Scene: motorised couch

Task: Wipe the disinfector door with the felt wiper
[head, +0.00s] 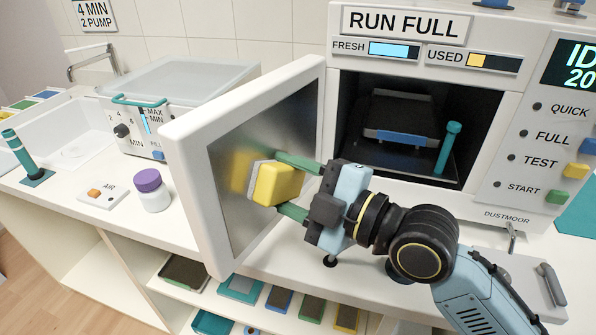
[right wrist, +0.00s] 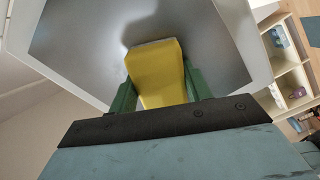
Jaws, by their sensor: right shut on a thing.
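The disinfector (head: 420,190) stands open on the counter, with a dark chamber behind the doorway. Its door (head: 225,135) swings out to the left, and its metal inner panel faces my right gripper. My right gripper (head: 290,188) is shut on the yellow felt wiper (head: 276,184), with a green finger on each side. The wiper's grey felt face is against or very close to the panel; I cannot tell if it touches. In the right wrist view the wiper (right wrist: 158,75) sits between the fingers in front of the door panel (right wrist: 90,50). My left gripper is not in view.
Inside the chamber is a dark tray (head: 400,137) and a teal post (head: 450,140). Shelves below hold several coloured pads.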

